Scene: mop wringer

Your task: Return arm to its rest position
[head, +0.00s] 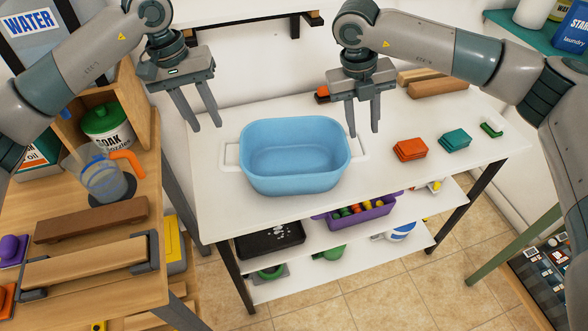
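My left gripper (201,126) is open and empty, with its two fingers spread and pointing down. It hangs in the air near the left end of the white table (440,185), left of the blue basin (293,180). My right gripper (364,133) is also open and empty, fingers spread and pointing down, at the right side of the basin. I cannot tell how high its fingertips are above the table. The blue basin stands upright on the white table and looks empty inside. Both arms reach in from the upper sides of the view.
A wooden bench (110,285) with a clear pitcher (100,172) stands at the left. Red cloths (410,149), teal cloths (456,139) and a brush (492,127) lie right of the basin. A purple bin (355,215) sits on the shelf below.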

